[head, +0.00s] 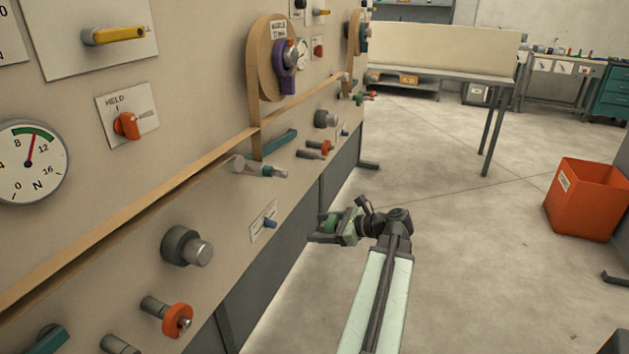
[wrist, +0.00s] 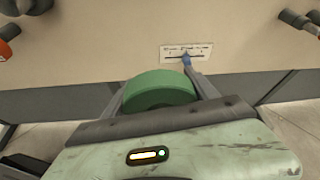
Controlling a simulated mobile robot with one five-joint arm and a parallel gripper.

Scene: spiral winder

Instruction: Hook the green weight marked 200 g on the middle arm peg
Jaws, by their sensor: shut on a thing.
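The green weight (wrist: 160,90) is a thick round disc, seen between my gripper's fingers in the wrist view. In the head view it shows as a small green part (head: 330,222) at my gripper (head: 322,230). My gripper is shut on it and holds it out in front of the machine panel, clear of the floor. I cannot read any marking on the weight. A teal arm (head: 281,141) sits on the panel above and left of my gripper, with a grey peg (head: 262,169) near its lower end. I cannot tell for certain that this is the middle arm peg.
The panel also carries a grey roller (head: 186,247), orange knobs (head: 177,318) and a small blue switch (head: 270,222), which also shows in the wrist view (wrist: 186,60). A tan strip runs along the panel. An orange bin (head: 588,200) stands right, with open floor between.

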